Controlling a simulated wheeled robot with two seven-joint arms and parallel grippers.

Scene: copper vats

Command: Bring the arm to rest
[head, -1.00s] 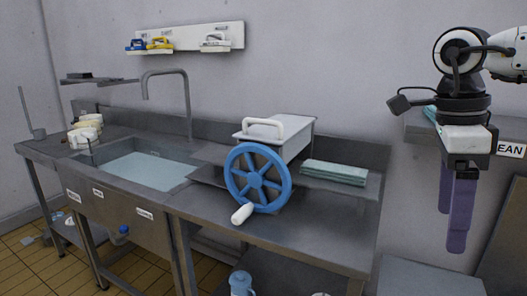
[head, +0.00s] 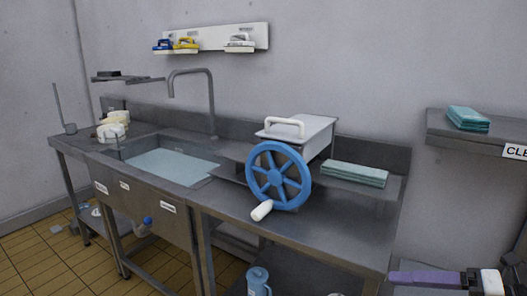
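My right gripper (head: 394,279) is at the lower right edge of the head view, with its purple fingers pointing left. The fingers overlap in this view, so their gap cannot be judged. No object shows between them. Most of my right arm is outside the picture. My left gripper is not in view.
A steel counter holds a sink (head: 168,168), a blue wheel (head: 278,176) with a white handle, a grey lidded box (head: 305,133) and folded green cloths (head: 354,174). A wall shelf (head: 480,131) bears more green cloths (head: 468,118). A blue jug (head: 258,280) stands below.

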